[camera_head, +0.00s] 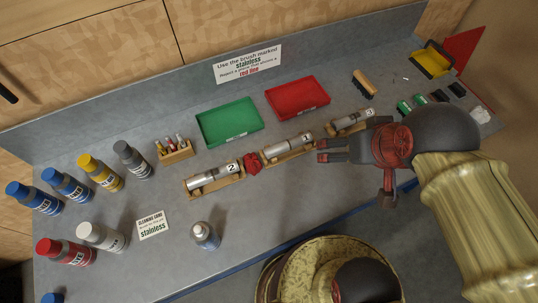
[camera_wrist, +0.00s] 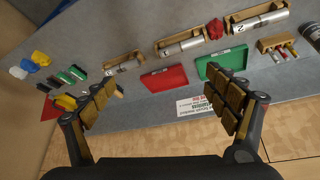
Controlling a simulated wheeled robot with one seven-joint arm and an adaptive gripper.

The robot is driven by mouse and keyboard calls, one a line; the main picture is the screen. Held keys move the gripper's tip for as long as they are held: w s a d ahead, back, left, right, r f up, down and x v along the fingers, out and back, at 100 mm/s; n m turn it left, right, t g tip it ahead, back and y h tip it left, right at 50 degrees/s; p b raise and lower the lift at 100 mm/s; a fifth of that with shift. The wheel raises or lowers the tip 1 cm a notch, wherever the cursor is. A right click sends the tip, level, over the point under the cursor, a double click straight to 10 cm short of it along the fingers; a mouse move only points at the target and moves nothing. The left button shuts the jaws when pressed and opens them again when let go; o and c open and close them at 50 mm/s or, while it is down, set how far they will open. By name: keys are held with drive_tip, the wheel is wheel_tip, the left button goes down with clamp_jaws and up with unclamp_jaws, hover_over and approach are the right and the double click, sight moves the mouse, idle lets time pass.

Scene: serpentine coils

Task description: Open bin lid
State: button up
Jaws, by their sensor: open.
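A small yellow bin (camera_head: 432,58) with a dark inside stands at the far right back of the bench. A red panel (camera_head: 464,48) stands tilted beside it; I cannot tell whether it is the bin's lid or joined to it. In the wrist view the yellow bin (camera_wrist: 66,102) is partly hidden behind my left finger, with a bit of the red panel (camera_wrist: 48,108) left of it. My gripper (camera_head: 321,151) is open and empty above the bench's front part, well left of and nearer than the bin. Its spread fingers (camera_wrist: 163,77) also show in the wrist view.
Green tray (camera_head: 229,121) and red tray (camera_head: 297,97) lie mid-bench. Wooden holders with numbered metal cylinders (camera_head: 214,177) line the front, near a red crumpled thing (camera_head: 252,163). Several bottles (camera_head: 100,172) stand left. A brush (camera_head: 364,83) and small dark and green pieces (camera_head: 420,99) lie near the bin.

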drive_tip(key=w+a+f+n+g+b, duration=0.1)
drive_tip(key=w+a+f+n+g, duration=0.35)
drive_tip(key=a+f, duration=0.55)
drive_tip(key=n+g+b, duration=0.1)
drive_tip(key=n, duration=1.8)
hover_over(251, 159)
drive_tip(key=f, duration=2)
drive_tip(key=shift+d+f, duration=0.2)
drive_tip(key=shift+f, duration=0.05)
drive_tip(key=n, duration=0.3)
drive_tip(key=shift+w+a, duration=0.1)
drive_tip(key=shift+w, duration=0.1)
drive_tip(key=shift+f, duration=0.5)
drive_tip(key=f, duration=0.7)
drive_tip(key=shift+s+a+b, duration=0.1)
drive_tip(key=shift+s+b, duration=0.15)
drive_tip(key=shift+b, duration=0.1)
drive_tip(key=shift+r, duration=0.1)
drive_tip(key=shift+c, duration=0.4)
